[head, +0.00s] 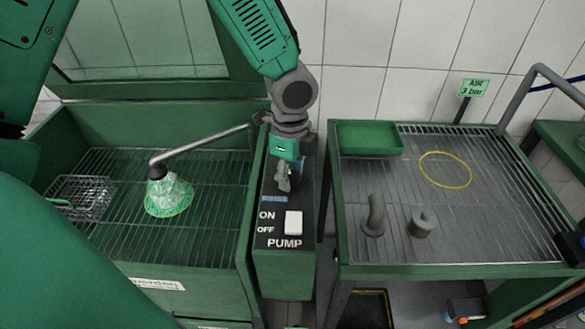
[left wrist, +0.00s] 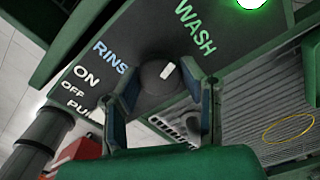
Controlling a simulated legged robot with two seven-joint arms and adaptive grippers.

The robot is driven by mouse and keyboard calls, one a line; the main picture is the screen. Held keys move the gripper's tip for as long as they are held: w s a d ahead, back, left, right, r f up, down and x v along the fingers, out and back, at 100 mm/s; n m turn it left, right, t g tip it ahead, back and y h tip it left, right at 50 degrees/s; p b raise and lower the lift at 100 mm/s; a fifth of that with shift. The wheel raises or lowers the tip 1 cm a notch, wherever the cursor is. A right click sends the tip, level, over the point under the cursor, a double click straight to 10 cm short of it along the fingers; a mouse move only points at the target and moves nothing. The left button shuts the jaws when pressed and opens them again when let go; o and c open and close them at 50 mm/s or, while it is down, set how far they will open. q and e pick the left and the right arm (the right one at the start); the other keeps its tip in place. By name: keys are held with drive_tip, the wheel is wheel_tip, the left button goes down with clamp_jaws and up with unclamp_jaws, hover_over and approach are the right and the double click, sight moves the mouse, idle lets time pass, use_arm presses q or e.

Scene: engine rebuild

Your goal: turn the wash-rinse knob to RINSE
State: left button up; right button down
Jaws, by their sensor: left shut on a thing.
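The dark round wash-rinse knob (left wrist: 157,82) sits on the dark control panel (left wrist: 150,30) in the left wrist view. Its white pointer mark leans up and right, toward the green WASH label (left wrist: 195,27). The blue RINSE label (left wrist: 109,58) is to its left, partly hidden by a finger. My left gripper (left wrist: 165,88) is shut on the knob, with one finger at each side. In the head view my left gripper (head: 284,182) is over the panel just above the RINSE label (head: 274,198) and hides the knob.
A white pump switch (head: 293,222) marked ON and OFF is just below the gripper. On the left, a nozzle (head: 157,170) sprays in the wash basin beside a wire basket (head: 80,196). On the right, a rack table holds a green tray (head: 366,138) and two grey parts.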

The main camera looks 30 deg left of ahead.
use_arm(q)
drive_tip(key=n+p, duration=0.1)
drive_tip(key=n, duration=0.1)
drive_tip(key=n+p, duration=0.1)
drive_tip(key=n, duration=0.1)
drive_tip(key=shift+w+r+n+p, duration=0.1)
drive_tip(key=shift+r+n+p, duration=0.1)
drive_tip(key=shift+n+p, duration=0.15)
drive_tip(key=n+p, duration=0.2)
drive_tip(key=n, duration=0.2)
drive_tip(key=shift+n, duration=0.25)
drive_tip(key=n+p, duration=0.2)
drive_tip(key=n, duration=0.2)
drive_tip(key=shift+n, duration=0.3)
drive_tip(key=shift+f+n+p, duration=0.15)
drive_tip(key=shift+n+p, duration=0.75)
drive_tip(key=shift+n, duration=1.3)
drive_tip(key=o, duration=1.2)
drive_tip(key=shift+c, duration=0.2)
